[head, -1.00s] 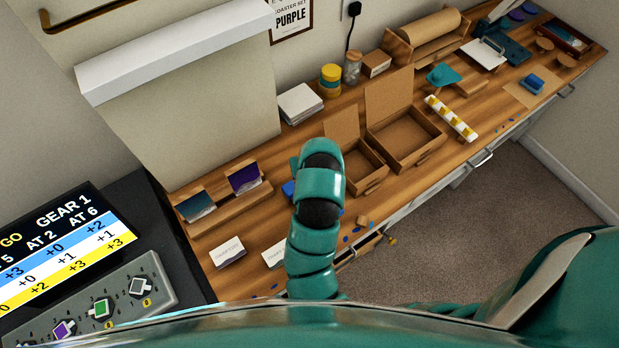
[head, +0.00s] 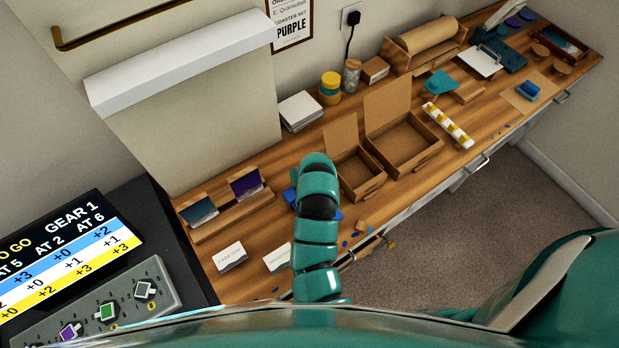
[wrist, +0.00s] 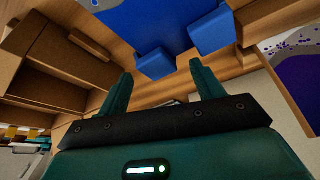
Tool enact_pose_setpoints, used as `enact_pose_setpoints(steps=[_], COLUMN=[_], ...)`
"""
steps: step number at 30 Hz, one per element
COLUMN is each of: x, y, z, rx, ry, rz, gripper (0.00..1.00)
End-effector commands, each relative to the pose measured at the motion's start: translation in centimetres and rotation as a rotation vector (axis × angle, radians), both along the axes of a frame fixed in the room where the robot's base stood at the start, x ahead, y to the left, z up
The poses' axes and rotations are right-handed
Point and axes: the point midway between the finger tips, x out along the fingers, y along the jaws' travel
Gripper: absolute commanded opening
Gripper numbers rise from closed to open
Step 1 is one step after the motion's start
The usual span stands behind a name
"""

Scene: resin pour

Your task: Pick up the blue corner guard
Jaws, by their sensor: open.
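In the wrist view my gripper (wrist: 160,82) is open, with nothing between its two teal fingers. Beyond the fingertips is a flat blue piece (wrist: 145,20). Two blue blocks, one left (wrist: 155,64) and one right (wrist: 212,32), sit at its near edge. I cannot tell whether a block or the whole piece is the corner guard. In the head view my arm hides my gripper and most of this blue thing, which shows at the arm's left side (head: 290,196). Another blue object (head: 528,90) lies on a brown sheet at the far right of the bench.
Two open cardboard boxes, a small one (head: 360,178) and a larger one (head: 405,140), stand right of my arm. A coaster stand (head: 235,212) and white cards (head: 230,257) are to the left. Small blue bits lie near the front edge. A yellow-and-white strip (head: 447,125) lies farther right.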

Motion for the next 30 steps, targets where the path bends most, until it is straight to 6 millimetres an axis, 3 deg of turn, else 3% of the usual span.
enact_pose_setpoints(steps=[12, 13, 20, 30], x=[0.35, 0.35, 0.34, 0.36], y=[0.1, 0.1, 0.11, 0.1], z=[-0.83, -0.82, -0.81, -0.79], rx=[0.0, 0.0, 0.0, 0.0], ry=[-0.002, -0.002, -0.001, -0.001], rz=[0.0, 0.0, 0.0, 0.0], gripper=[0.67, 0.65, 0.21, 0.16])
